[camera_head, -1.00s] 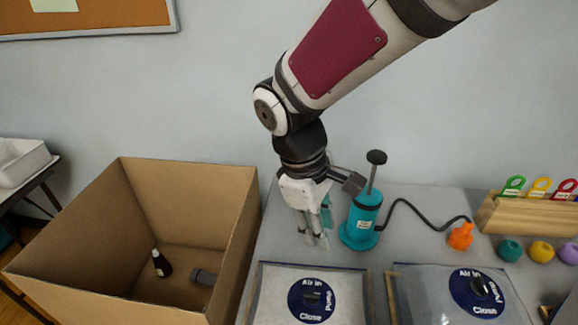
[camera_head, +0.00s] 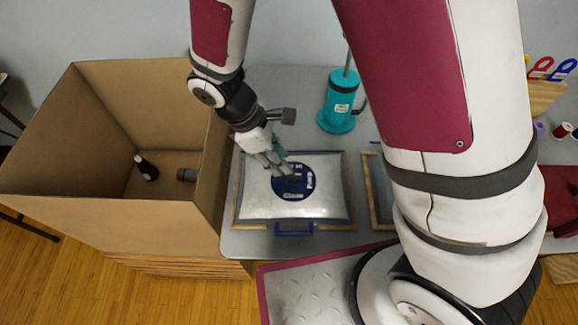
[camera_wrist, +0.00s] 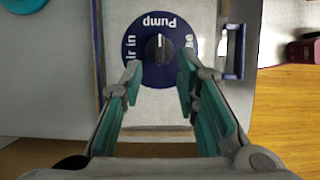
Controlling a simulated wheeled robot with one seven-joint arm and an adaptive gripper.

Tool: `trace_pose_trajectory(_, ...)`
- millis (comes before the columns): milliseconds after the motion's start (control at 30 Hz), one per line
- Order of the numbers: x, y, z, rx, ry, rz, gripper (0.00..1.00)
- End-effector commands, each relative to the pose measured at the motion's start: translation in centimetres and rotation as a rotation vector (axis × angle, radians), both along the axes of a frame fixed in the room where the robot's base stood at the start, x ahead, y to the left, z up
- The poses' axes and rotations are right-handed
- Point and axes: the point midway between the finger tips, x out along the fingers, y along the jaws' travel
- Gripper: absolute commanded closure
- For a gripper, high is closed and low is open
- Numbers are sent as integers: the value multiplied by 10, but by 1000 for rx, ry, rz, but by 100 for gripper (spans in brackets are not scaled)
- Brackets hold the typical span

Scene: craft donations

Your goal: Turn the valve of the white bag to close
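The white bag (camera_head: 260,203) lies flat in a wooden frame on the grey table. Its round blue valve plate (camera_head: 283,192) also shows in the wrist view (camera_wrist: 135,62), with the words Air in, Pump and a partly hidden Close. The dark valve knob (camera_wrist: 158,50) stands at its centre, and its pale mark seems to point toward Pump. My gripper (camera_head: 271,167) is over the plate's upper left side in the head view. In the wrist view my gripper (camera_wrist: 161,78) is open, its teal-padded fingers apart and empty, just short of the knob.
A teal pump (camera_head: 337,105) stands behind the bag. A tall cardboard box (camera_head: 120,222) with a dark bottle (camera_head: 146,168) and a grey cylinder (camera_head: 186,175) stands left. A blue handle (camera_head: 295,234) is at the bag's front. My arm hides most of the second bag.

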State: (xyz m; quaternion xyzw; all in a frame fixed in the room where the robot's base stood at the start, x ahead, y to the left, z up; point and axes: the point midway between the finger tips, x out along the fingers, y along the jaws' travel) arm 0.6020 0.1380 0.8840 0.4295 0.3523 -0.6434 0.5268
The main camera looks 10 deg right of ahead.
Motion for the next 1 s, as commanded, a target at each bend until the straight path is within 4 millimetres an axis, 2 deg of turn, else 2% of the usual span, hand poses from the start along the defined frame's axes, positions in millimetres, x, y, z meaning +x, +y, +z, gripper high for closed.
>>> trace_pose_trajectory(100,-2,-9,-22,-3,3,0,71)
trace_pose_trajectory(300,-4,-19,-45,-2,1,-1,71)
trace_pose_trajectory(500,-5,-22,-54,-1,-1,-2,71)
trace_pose_trajectory(733,-4,-23,-54,0,-1,-2,71)
trace_pose_trajectory(767,-4,-22,-54,0,0,-1,73)
trace_pose_trajectory(867,-4,-22,-54,0,-1,-2,96)
trace_pose_trajectory(900,-4,-22,-54,0,0,-1,100)
trace_pose_trajectory(1000,-4,-22,-54,0,0,-1,100)
